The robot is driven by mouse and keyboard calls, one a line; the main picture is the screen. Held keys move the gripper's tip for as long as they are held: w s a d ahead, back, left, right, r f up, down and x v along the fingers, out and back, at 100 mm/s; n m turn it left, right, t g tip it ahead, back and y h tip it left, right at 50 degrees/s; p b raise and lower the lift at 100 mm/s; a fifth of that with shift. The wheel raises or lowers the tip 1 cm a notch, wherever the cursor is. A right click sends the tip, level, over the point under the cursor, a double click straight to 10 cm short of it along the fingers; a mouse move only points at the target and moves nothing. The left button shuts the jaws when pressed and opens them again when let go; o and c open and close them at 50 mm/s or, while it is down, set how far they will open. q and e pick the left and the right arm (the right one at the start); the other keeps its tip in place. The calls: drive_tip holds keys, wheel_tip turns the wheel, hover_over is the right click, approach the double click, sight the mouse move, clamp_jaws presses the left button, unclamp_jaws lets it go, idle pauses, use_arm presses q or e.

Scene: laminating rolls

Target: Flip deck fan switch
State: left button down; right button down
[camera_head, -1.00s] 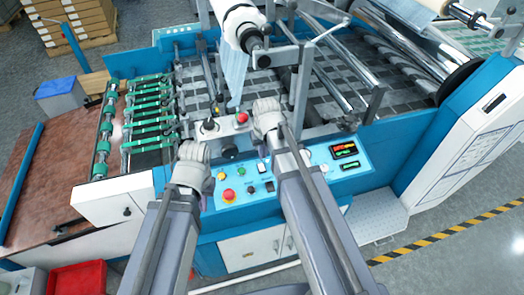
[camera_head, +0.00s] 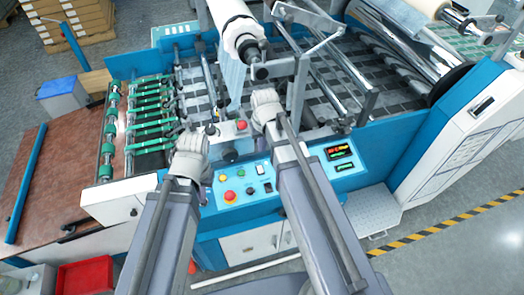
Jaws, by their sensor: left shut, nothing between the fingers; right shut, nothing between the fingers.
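The labels are too small to read, so I cannot tell which is the deck fan switch. My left gripper (camera_head: 190,138) is shut and empty, above the panel's left end. My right gripper (camera_head: 265,97) is shut and empty, beyond the panel's back edge, over the machine's deck. My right forearm covers the panel's middle.
Two lit displays (camera_head: 338,152) sit at the panel's right. A grey box with a red knob (camera_head: 241,125) stands between my grippers. A white roll (camera_head: 230,20) and metal bars rise behind. A red bin (camera_head: 85,275) stands on the floor.

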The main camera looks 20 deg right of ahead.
sight(261, 170)
drive_tip(key=shift+w+r+g, duration=0.15)
drive_tip(key=shift+w+g, duration=0.35)
drive_tip(key=shift+w, duration=0.05)
wheel_tip(261, 170, down, 14)
drive_tip(key=b, duration=1.4)
drive_tip(key=shift+w, duration=0.15)
